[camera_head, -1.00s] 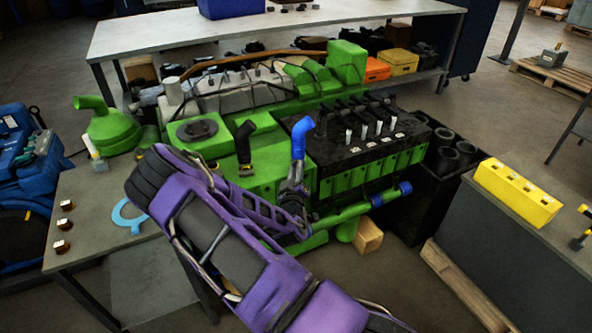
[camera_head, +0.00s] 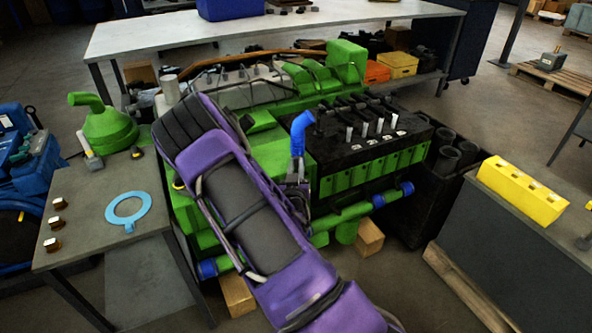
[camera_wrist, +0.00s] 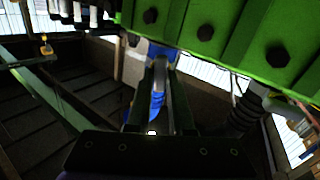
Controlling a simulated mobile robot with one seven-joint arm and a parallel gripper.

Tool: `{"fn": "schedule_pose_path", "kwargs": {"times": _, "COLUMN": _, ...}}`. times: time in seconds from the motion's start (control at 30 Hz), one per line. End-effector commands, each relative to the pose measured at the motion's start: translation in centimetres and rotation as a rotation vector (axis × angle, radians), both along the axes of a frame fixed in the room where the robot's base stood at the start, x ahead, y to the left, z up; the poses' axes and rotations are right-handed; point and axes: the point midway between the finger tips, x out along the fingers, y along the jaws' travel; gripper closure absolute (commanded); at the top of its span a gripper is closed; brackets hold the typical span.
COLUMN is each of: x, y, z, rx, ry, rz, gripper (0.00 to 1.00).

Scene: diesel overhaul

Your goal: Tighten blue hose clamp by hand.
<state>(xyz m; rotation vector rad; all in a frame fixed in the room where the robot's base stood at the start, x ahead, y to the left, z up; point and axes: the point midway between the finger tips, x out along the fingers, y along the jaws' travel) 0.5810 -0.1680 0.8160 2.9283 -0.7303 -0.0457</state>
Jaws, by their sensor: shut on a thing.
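The blue elbow hose (camera_head: 298,132) stands upright on the near side of the green engine (camera_head: 340,186), bent over at its top. My gripper (camera_head: 297,168) is at the hose's lower end, reaching up to it from below. In the wrist view, my gripper (camera_wrist: 160,82) is shut on a narrow blue part, taken as the blue hose clamp (camera_wrist: 157,106). More blue shows just behind the fingertips. The clamp's screw and band cannot be made out, and my fingers and wrist hide it in the head view.
My purple arm covers much of the engine's left part. A yellow block (camera_head: 521,190) lies on the right bench. A black crate (camera_head: 452,170) stands beside the engine.

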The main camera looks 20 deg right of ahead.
Motion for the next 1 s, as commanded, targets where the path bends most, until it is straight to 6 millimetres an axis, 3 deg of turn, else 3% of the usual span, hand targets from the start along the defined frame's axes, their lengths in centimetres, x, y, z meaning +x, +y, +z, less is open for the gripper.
{"fn": "schedule_pose_path", "kwargs": {"times": 0.3, "x": -0.12, "y": -0.01, "z": -0.07, "rx": 0.106, "ry": -0.053, "rz": 0.0, "gripper": 1.0}}
{"fn": "schedule_pose_path", "kwargs": {"times": 0.8, "x": -0.15, "y": 0.02, "z": -0.15, "rx": 0.122, "ry": -0.059, "rz": 0.0, "gripper": 1.0}}
{"fn": "schedule_pose_path", "kwargs": {"times": 0.83, "x": -0.16, "y": 0.03, "z": -0.15, "rx": 0.122, "ry": -0.059, "rz": 0.0, "gripper": 0.77}}
{"fn": "schedule_pose_path", "kwargs": {"times": 0.97, "x": -0.12, "y": 0.0, "z": -0.11, "rx": 0.122, "ry": -0.06, "rz": 0.0, "gripper": 0.53}}
{"fn": "schedule_pose_path", "kwargs": {"times": 1.0, "x": -0.11, "y": 0.0, "z": -0.1, "rx": 0.121, "ry": -0.061, "rz": 0.0, "gripper": 0.51}}
